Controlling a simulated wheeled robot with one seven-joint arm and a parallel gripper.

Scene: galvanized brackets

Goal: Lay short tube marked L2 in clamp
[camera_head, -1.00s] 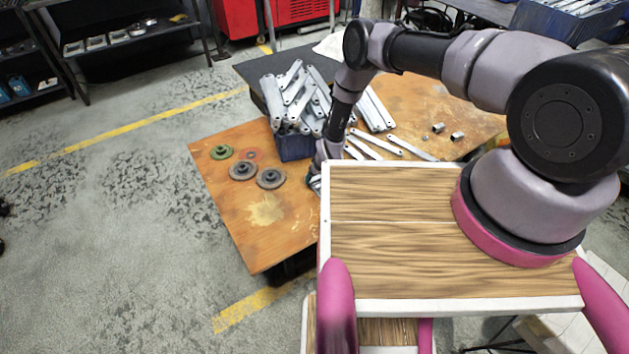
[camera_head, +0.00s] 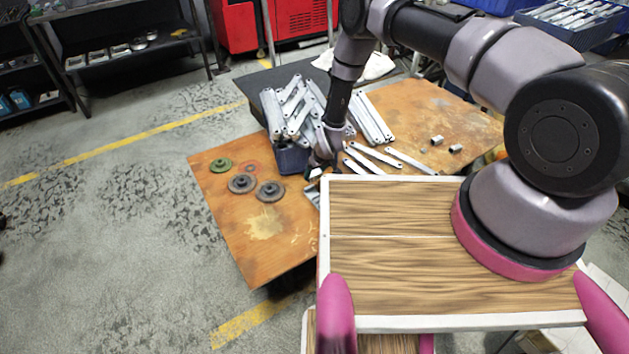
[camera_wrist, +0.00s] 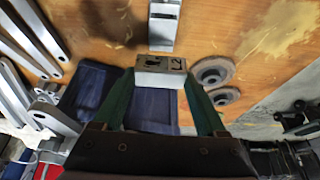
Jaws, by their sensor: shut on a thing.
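The short tube marked L2 (camera_wrist: 160,72) is a grey metal block-like piece, with its marking facing the wrist camera. My gripper (camera_wrist: 162,82) is shut on it, one green finger at each side. A grey metal piece that looks like the clamp (camera_wrist: 163,28) lies on the table just beyond the tube in the wrist view. The tube appears apart from it, but the gap is hard to judge. The clamp there is mostly hidden by my wooden top.
A blue bin (camera_head: 292,160) heaped with brackets stands on the wooden table (camera_head: 230,215). Several flat bars (camera_head: 410,160) lie right of it. Two short tubes (camera_head: 437,140) lie farther right. The table's front left is clear.

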